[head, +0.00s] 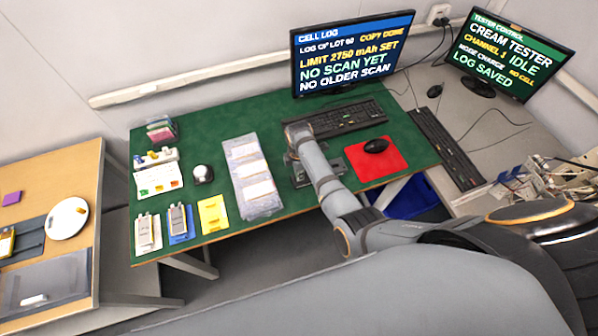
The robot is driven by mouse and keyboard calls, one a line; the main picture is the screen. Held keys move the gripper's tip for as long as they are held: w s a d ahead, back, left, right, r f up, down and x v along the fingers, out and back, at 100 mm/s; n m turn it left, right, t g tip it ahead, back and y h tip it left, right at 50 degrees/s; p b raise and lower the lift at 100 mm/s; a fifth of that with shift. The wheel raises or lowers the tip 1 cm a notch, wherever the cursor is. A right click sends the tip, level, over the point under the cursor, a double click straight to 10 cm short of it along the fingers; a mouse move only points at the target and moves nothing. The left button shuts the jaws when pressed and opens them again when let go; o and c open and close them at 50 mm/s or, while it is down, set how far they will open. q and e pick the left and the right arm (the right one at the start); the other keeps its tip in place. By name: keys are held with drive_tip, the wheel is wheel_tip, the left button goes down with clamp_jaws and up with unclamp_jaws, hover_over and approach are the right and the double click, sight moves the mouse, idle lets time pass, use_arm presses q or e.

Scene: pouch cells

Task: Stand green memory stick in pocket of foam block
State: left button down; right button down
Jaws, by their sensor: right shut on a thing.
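My right gripper (302,172) is low over the green mat, left of the red mouse pad. My own forearm partly covers it. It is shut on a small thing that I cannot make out. I cannot pick out the green memory stick anywhere in the head view. A pale block (156,158) with small yellow, blue and white pieces on it stands at the mat's left side. It looks like the foam block, but its pockets are too small to see. My left gripper is not in view.
The green mat (220,118) also bears a clear sleeve (253,180), a white round thing (202,174), pouch cells on trays (148,232), a yellow tray (213,214) and a keyboard (345,119). A red mouse pad (388,165) lies right of my gripper. Two monitors (350,55) stand behind.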

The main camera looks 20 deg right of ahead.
drive_tip(key=shift+f, duration=0.15)
drive_tip(key=c, duration=1.4)
unclamp_jaws()
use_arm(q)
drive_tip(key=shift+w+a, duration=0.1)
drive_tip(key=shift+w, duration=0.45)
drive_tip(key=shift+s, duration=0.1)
use_arm(e)
wheel_tip(320, 180, up, 8)
drive_tip(key=shift+f, duration=0.2)
